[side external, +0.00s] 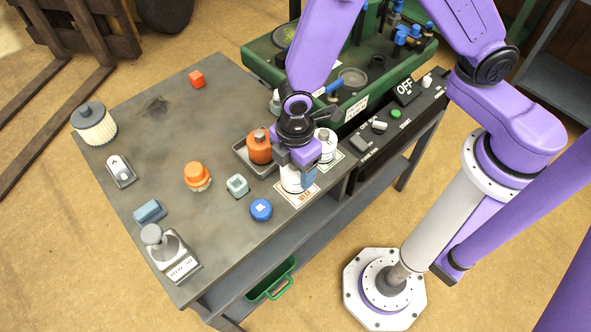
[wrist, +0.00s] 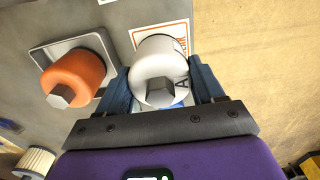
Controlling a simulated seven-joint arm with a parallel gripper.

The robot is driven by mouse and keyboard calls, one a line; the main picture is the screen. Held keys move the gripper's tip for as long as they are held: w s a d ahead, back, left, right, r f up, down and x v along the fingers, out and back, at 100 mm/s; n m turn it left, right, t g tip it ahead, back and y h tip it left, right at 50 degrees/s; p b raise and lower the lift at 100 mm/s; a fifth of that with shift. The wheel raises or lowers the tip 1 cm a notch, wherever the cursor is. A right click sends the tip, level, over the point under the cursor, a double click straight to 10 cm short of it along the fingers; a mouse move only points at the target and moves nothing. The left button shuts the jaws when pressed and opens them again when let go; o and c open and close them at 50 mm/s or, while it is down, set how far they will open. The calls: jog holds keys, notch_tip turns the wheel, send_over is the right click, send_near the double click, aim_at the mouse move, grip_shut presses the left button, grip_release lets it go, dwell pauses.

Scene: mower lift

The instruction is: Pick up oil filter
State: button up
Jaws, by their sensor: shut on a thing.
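My gripper (side external: 297,172) points down near the table's front right edge. In the wrist view my gripper (wrist: 162,78) is shut on a white canister (wrist: 158,65), one blue-grey finger on each side. The canister has a grey hex top and a dark letter on its side. In the side view the white canister (side external: 290,181) is partly hidden by the hand, over a printed orange-and-white label. I cannot tell whether its base touches the table. An orange canister (side external: 260,150) with a similar hex top stands in a shallow grey tray (side external: 243,158), beside my gripper.
A second white container (side external: 326,147) stands close behind my gripper. A pleated filter (side external: 95,128) stands at the far left. A blue cap (side external: 261,210) and an orange-topped piece (side external: 197,176) lie nearby. The green machine (side external: 262,55) borders the back. The table's left middle is mostly clear.

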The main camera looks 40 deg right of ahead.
jog(key=s+d+r, duration=0.4)
jog(key=s+r, duration=0.1)
jog(key=r, duration=0.3)
jog(key=s+d+r, duration=0.5)
jog(key=r, duration=0.3)
jog(key=w+d+m, duration=0.3)
jog(key=w, duration=0.4)
jog(key=w+d+m, duration=0.3)
jog(key=w+d, duration=0.1)
jog(key=w, duration=0.3)
jog(key=w+d+m, duration=0.3)
jog(key=w+d, duration=0.1)
jog(key=d, duration=0.4)
jog(key=w+d+m, duration=0.3)
jog(key=w+d, duration=0.1)
jog(key=d, duration=0.4)
jog(key=shift+f, duration=5.55)
jog(key=shift+f, duration=0.3)
